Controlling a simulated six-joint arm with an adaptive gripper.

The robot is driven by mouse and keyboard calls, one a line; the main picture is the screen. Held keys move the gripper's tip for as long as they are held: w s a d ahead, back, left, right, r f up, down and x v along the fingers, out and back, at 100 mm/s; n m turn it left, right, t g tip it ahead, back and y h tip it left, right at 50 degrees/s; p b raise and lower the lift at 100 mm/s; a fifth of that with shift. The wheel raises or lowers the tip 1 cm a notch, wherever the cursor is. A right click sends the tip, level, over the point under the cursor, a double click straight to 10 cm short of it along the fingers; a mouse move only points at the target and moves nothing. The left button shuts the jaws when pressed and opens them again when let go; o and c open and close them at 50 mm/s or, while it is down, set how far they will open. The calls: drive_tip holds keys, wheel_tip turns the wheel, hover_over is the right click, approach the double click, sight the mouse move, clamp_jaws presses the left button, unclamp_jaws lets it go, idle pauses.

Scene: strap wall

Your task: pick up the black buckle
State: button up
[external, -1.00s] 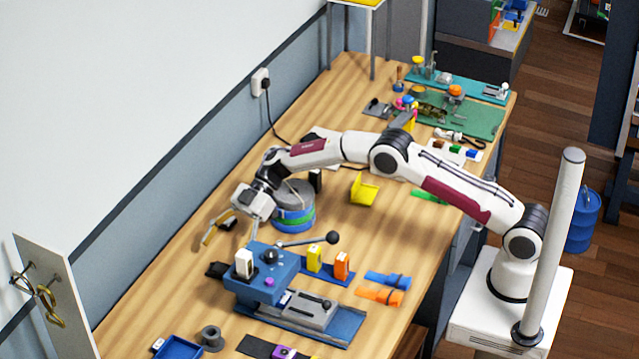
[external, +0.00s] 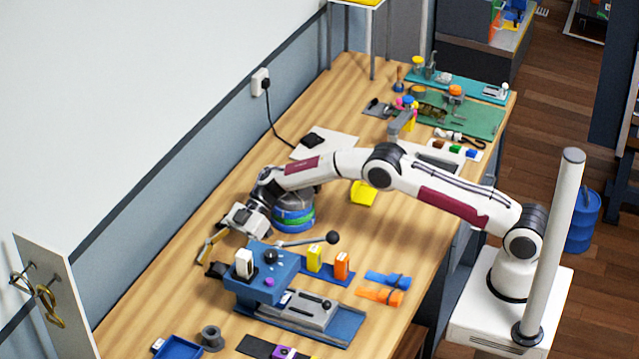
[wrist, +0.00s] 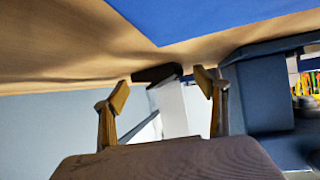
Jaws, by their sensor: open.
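My gripper (external: 216,252) is low over the left part of the bench, beside the blue press, with its jaws open. A small black piece, which looks like the black buckle (external: 216,269), lies on the wood at the press's left side. In the wrist view a dark piece (wrist: 157,73) shows between and just beyond the two tan fingertips (wrist: 160,85); it seems to be the same one. The fingers are apart and nothing is held. Whether either finger touches the piece cannot be told.
The blue press (external: 262,277) with its long black-knobbed lever (external: 310,240) stands close to the right of my gripper. A round blue and green stack (external: 294,218) is behind it. Another black item (external: 312,140) lies on a white sheet farther back. Bare wood lies toward the wall.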

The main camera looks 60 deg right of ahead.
sight(220, 266)
idle(0.5)
drive_tip(key=c, duration=1.2)
drive_tip(key=shift+c, duration=0.2)
drive_tip(key=shift+r, duration=0.1)
wheel_tip(220, 266, up, 10)
